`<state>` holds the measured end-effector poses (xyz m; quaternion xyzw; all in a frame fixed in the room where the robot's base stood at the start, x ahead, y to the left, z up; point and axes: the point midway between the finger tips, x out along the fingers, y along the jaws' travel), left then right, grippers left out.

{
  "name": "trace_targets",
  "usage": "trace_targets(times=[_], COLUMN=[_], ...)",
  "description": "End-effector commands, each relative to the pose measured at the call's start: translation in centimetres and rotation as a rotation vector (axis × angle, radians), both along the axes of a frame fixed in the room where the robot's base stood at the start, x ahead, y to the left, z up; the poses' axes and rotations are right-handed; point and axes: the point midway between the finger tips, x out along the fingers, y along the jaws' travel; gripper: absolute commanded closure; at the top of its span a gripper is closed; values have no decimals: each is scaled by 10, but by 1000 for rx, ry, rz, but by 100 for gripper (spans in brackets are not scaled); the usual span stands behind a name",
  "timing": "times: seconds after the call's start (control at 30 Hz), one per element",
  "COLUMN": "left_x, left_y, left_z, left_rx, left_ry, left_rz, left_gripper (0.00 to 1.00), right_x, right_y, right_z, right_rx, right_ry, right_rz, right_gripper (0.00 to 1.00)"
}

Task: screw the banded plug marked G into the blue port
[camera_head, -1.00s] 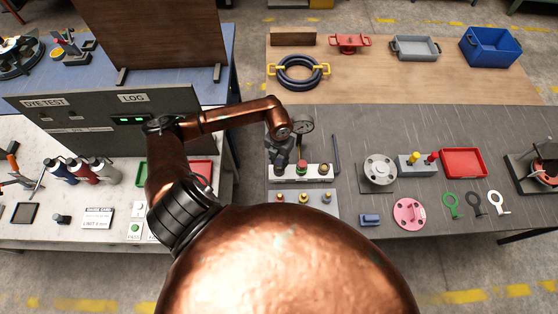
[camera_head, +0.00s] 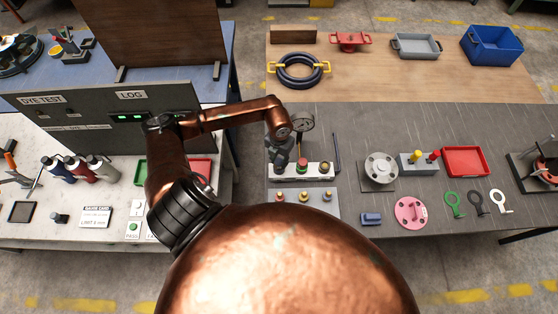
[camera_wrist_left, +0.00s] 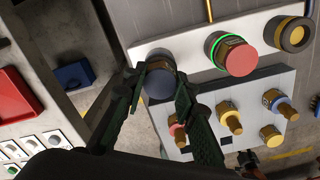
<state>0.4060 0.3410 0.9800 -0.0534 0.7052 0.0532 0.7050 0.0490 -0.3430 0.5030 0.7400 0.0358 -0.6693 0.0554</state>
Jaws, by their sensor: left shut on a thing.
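My left gripper (camera_head: 281,163) is over the left end of a white block (camera_head: 314,172). In the left wrist view, its two dark green fingers (camera_wrist_left: 160,92) are shut on a plug (camera_wrist_left: 160,84) with a dark blue round head and a brass collar. The plug is at the block's left end; the fingers hide its base and any port ring there, so I cannot tell how deep it sits. No letter G is legible. The middle of the block has a red-headed brass plug (camera_wrist_left: 236,57) in a green ring. At the right end is a yellow-ringed port (camera_wrist_left: 291,35).
A light tray (camera_head: 290,208) in front of the block holds several brass plugs with coloured bands. A dial gauge (camera_head: 303,125) stands behind the block. A flanged disc (camera_head: 379,170) and a red tray (camera_head: 464,163) lie right. Bare grey bench lies behind them.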

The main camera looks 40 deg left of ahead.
Motion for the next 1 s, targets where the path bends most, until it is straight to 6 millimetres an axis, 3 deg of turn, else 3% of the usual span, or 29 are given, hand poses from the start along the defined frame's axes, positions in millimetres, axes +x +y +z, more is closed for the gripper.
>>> trace_targets(times=[0.7, 1.0], left_x=[-1, -2], left_y=[0, 0], left_z=[-7, -3], left_rx=[2, 0], left_ry=[2, 4], left_rz=[-912, -1025], left_gripper=[100, 100], right_x=[-4, -5], right_y=[6, 4], right_z=[-85, -88], right_rx=[6, 5], right_ry=[8, 9], right_rz=[-2, -1], right_gripper=[60, 60])
